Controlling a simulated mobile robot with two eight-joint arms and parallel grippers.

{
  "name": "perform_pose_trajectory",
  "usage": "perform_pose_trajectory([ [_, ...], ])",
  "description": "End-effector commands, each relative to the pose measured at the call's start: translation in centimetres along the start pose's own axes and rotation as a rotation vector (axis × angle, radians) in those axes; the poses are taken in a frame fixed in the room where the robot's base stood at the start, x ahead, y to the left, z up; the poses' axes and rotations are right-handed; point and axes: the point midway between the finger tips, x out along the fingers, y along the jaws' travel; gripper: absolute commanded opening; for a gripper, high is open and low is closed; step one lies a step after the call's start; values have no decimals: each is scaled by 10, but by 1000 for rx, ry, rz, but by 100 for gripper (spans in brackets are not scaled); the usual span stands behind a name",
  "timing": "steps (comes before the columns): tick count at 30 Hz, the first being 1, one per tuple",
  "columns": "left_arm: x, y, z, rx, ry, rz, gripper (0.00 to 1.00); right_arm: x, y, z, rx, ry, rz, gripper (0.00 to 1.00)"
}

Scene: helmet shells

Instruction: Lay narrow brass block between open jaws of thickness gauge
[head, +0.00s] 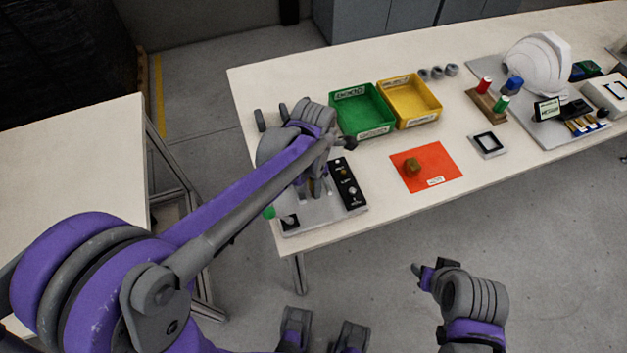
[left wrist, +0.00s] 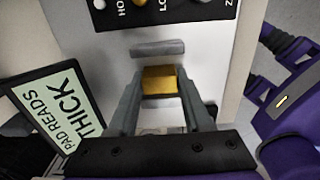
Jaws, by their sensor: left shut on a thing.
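My left gripper (head: 318,190) reaches down over the thickness gauge (head: 325,212) at the near left end of the long table. In the left wrist view my left gripper (left wrist: 160,95) is shut on a brass block (left wrist: 159,82), held between its two fingers. A grey bar (left wrist: 157,48) lies just beyond the block on the gauge's pale plate. I cannot tell whether the block touches the plate. In the head view my arm hides most of the jaws. My right gripper (head: 424,274) is off the table at lower right, its fingers unclear.
A black panel with knobs (head: 348,185) is beside the gauge. A tilted display reading THICK (left wrist: 55,105) stands close to my left fingers. A brass-coloured piece (head: 412,167) sits on a red mat (head: 440,160). Green (head: 362,133) and yellow (head: 428,93) bins stand behind.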

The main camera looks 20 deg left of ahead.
Motion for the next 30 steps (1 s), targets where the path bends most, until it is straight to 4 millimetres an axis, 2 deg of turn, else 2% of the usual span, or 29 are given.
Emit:
perform_pose_trajectory([
  [1,2,0,0,0,0,0,0,1,0,1,0,0,0,50],
  [2,2,0,0,0,0,0,51,1,0,1,0,0,0,50],
  [7,1,0,0,0,0,0,82,1,0,0,0,0,0,50],
  [8,1,0,0,0,0,0,84,1,0,0,0,0,0,50],
  [16,0,0,0,0,0,0,84,0,0,0,0,0,0,50],
  [20,-9,0,0,0,0,0,84,-1,0,0,0,0,0,50],
  [30,-75,0,0,0,0,0,84,-8,0,-5,0,3,0,50],
])
